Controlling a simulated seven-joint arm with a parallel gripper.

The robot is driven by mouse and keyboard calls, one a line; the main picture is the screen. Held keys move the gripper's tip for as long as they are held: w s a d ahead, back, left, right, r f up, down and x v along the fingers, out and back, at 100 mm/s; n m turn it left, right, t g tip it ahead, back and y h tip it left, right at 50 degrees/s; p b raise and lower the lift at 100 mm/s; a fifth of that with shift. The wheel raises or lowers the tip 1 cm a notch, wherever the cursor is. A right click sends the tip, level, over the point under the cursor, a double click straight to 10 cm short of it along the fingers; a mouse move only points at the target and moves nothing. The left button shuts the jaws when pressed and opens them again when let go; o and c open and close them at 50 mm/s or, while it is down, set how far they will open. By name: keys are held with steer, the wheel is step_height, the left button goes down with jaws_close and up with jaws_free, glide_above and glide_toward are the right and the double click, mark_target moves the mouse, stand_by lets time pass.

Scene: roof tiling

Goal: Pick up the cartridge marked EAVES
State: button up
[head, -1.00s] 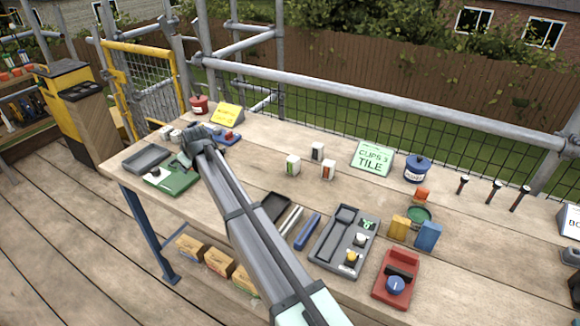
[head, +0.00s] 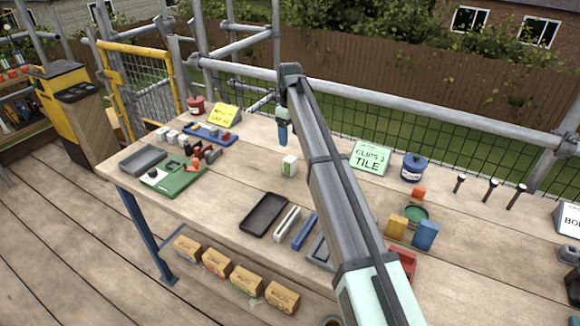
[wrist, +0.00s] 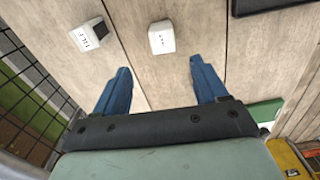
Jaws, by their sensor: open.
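My gripper (head: 283,132) is open and empty, with its blue fingers pointing down over the back middle of the bench. In the wrist view the two fingers (wrist: 160,86) are spread apart. Two white cartridges stand beyond the fingertips there: one with a dark side and a printed label (wrist: 90,34), and one (wrist: 161,38) roughly in line with the gap. Neither label reads clearly as EAVES. In the head view a white cartridge with a green mark (head: 289,166) stands just below and right of the fingers. My arm covers the bench to its right.
A green sign reading CLIPS 3 TILE (head: 371,158) and a blue pot (head: 413,167) stand at right. A dark tray (head: 264,213) lies nearer the front. A green board (head: 174,177) and blue tray (head: 209,134) are at left. A rail and mesh fence run behind.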

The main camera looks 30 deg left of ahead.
mark_target(290, 158)
step_height(290, 158, down, 7)
steer(key=shift+f, duration=0.1)
steer(key=shift+s+d+f, duration=0.1)
steer(key=shift+s+f, duration=0.05)
steer(key=shift+f, duration=1.15)
steer(key=shift+s+d+f, duration=0.1)
steer(key=shift+f, duration=1.15)
steer(key=shift+c, duration=0.4)
steer(key=c, duration=1)
steer(key=shift+a, duration=0.1)
